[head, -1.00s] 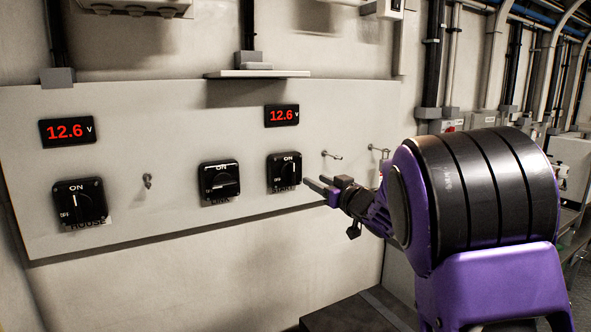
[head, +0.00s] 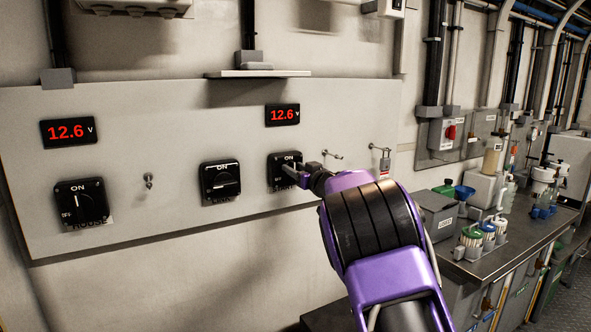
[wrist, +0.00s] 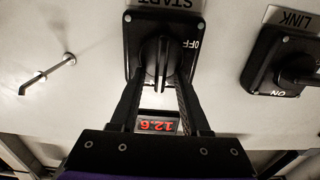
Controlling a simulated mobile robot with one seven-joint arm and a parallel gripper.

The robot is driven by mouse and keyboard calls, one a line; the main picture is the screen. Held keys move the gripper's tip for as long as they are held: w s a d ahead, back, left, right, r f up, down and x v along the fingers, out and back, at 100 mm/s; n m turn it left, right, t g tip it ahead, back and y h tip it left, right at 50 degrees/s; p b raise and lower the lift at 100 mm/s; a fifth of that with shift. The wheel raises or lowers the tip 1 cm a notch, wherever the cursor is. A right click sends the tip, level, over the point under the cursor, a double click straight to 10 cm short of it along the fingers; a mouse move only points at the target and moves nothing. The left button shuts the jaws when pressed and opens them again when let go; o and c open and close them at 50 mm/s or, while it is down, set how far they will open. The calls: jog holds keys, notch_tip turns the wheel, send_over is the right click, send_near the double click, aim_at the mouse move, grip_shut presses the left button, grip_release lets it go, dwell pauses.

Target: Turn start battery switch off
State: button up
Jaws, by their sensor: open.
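The start battery switch (head: 276,181) is the rightmost black rotary switch on the pale wall panel, below the right-hand display. In the wrist view, which is upside down, the switch (wrist: 133,35) has a START label above it and OFF at its right. Its handle (wrist: 160,58) stands upright in that view, in line with the ON side. My gripper (head: 290,170) is at the switch and partly covers it in the head view. In the wrist view my gripper (wrist: 160,80) is open, with one finger on each side of the handle. I cannot tell whether they touch it.
The link switch (head: 221,181) is close by on the left, and the house switch (head: 82,203) is further left. Two displays (head: 68,131) (head: 282,115) read 12.6 V. A hook (head: 332,155) and a hanging padlock (head: 385,163) are at the right. A cluttered bench (head: 500,255) stands further right.

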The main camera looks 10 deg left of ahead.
grip_shut()
dwell(0.5)
jog(key=shift+s+a+f+n+b, duration=0.3)
jog(key=shift+n+b, duration=0.75)
jog(key=shift+n, duration=1.95)
jog(key=shift+s+a+f+n+b, duration=0.1)
jog(key=shift+a+f+n+b, duration=0.2)
jog(key=shift+n+b, duration=1.75)
jog(key=shift+s+a+f+n+b, duration=0.15)
jog(key=shift+f+n, duration=0.25)
jog(key=shift+n, duration=3.55)
grip_release()
